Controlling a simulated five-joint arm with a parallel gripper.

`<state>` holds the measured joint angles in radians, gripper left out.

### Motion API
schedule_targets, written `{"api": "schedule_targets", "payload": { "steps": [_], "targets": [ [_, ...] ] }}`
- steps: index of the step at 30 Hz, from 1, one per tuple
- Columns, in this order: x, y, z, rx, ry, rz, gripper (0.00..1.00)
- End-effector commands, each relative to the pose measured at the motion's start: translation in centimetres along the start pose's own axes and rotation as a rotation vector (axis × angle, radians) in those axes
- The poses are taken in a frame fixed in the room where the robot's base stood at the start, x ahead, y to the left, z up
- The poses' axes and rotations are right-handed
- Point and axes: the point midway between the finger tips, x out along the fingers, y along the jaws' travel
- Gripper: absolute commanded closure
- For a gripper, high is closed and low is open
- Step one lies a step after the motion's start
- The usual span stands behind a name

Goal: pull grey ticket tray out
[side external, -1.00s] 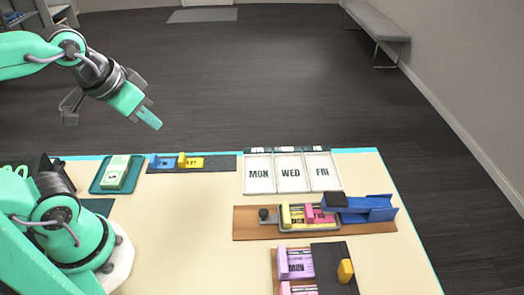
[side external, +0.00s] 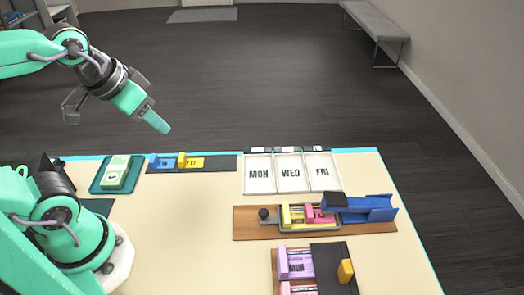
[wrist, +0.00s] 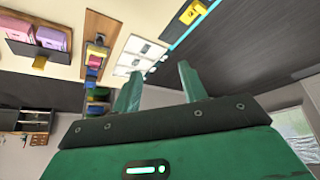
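The grey ticket tray (side external: 274,220) sits on a brown wooden board right of the middle of the table in the side view. It has a dark round knob (side external: 263,213) at its left end and holds yellow and pink tickets (side external: 318,215). Its right part lies by a blue housing with a black block on top. My gripper (side external: 157,124) is high above the table's back left, well away from the tray and touching nothing. In the wrist view my gripper (wrist: 159,71) has its two green fingers apart, with nothing between them.
White MON, WED and FRI bins (side external: 291,173) stand behind the tray. The blue housing (side external: 367,208) is at its right. A dark rack with purple and pink blocks (side external: 327,262) lies in front. A green tray (side external: 98,187) is back left. The table left of the knob is clear.

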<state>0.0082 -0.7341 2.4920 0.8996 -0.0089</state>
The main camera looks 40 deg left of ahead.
Motion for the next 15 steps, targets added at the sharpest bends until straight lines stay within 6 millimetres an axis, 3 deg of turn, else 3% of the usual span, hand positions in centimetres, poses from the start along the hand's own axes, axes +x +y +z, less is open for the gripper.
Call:
{"api": "schedule_targets", "payload": {
  "steps": [8, 15],
  "targets": [
    [1.5, 1.7, -1.7, -0.001, -0.067, 0.027, 0.57],
    [3.9, 4.5, -3.6, -0.006, -0.157, 0.049, 0.57]
  ]
}}
